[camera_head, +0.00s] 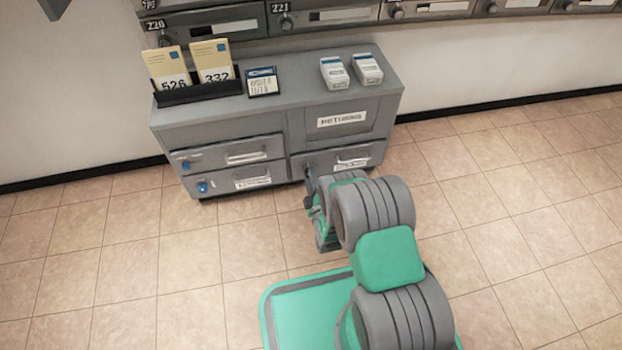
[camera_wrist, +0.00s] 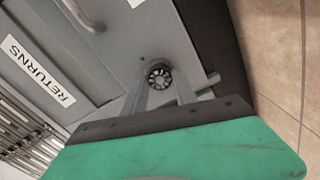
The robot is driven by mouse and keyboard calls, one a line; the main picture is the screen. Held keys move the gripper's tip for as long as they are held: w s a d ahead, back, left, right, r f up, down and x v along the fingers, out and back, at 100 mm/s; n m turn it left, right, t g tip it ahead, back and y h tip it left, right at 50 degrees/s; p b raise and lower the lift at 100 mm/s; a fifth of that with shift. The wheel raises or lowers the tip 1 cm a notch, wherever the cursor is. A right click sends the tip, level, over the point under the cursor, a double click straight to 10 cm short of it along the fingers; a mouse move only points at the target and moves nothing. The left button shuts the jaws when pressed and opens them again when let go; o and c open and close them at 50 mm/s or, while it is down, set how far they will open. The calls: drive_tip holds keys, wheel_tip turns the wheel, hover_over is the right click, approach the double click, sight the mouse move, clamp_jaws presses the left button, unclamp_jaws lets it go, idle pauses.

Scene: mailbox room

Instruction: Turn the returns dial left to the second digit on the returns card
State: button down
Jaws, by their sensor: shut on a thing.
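The returns dial (camera_wrist: 160,77) is a small dark round knob with light marks around its rim, in the wrist view. My gripper (camera_wrist: 159,84) has a finger on either side of it and is shut on it. In the head view my gripper (camera_head: 309,184) is at the lower right drawer (camera_head: 350,160) of the grey cabinet, and the dial is mostly hidden. Two cream cards stand in a black holder: the left card (camera_head: 171,75) reads 526 and the right card (camera_head: 214,64) reads 332. Which is the returns card is too small to read.
A RETURNS label (camera_head: 342,119) is on the cabinet's upper right panel. Blue-dialed drawers (camera_head: 225,154) are at left. A dark blue-and-white box (camera_head: 263,81) and two white packs (camera_head: 334,73) sit on top. Mailboxes (camera_head: 324,16) line the wall. Tiled floor is clear around.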

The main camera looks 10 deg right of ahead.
drive_tip(key=shift+n, duration=2)
drive_tip(key=c, duration=1.2)
unclamp_jaws()
drive_tip(key=shift+a, duration=0.1)
drive_tip(key=shift+o, duration=1.2)
drive_tip(key=s+p, duration=0.2)
drive_tip(key=s, duration=0.6)
drive_tip(key=shift+p, duration=0.35)
